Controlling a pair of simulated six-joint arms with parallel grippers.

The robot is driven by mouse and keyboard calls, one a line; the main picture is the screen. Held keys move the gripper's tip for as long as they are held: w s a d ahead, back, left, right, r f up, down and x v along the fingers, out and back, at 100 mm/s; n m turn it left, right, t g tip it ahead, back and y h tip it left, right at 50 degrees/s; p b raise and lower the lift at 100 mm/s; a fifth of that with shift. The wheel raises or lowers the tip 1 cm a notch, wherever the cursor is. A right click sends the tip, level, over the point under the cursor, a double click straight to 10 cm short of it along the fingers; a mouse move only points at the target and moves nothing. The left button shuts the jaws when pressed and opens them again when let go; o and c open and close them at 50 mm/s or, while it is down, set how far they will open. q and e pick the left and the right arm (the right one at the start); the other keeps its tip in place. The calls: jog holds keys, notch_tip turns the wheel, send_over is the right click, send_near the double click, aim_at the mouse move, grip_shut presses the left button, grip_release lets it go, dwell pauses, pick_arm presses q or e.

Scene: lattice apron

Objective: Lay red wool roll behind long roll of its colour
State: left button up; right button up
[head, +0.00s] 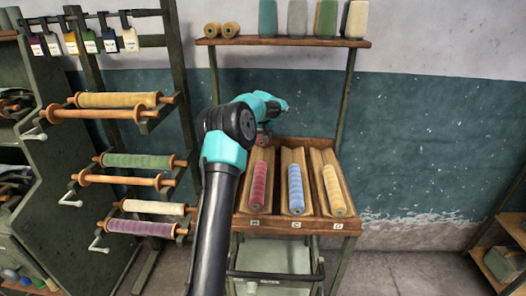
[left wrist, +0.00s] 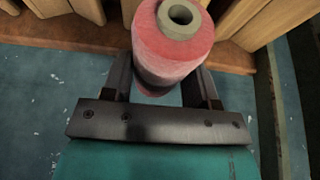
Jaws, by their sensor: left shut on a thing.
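A red wool roll (left wrist: 172,48) with a pale hollow core is held between the two fingers of my left gripper (left wrist: 164,78) in the left wrist view. In the head view my left gripper (head: 264,137) is over the back of the wooden tray's left trough, and the arm hides most of the held roll. A long red roll (head: 258,188) lies lengthwise in that left trough. A long blue roll (head: 295,190) lies in the middle trough and a long yellow roll (head: 334,190) in the right one. My right gripper is not in view.
The sloped tray (head: 300,224) has small letter cards on its front edge and stands on a metal cart. A shelf (head: 283,42) with wool cones is above. A rack with spools, including a green one (head: 138,160), stands at left.

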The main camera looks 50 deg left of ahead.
pick_arm(q)
jog(key=shift+f, duration=1.7)
jog(key=shift+f, duration=0.1)
jog(key=shift+f, duration=1.75)
jog(key=shift+f, duration=0.45)
jog(key=o, duration=1)
jog(key=shift+r, duration=0.1)
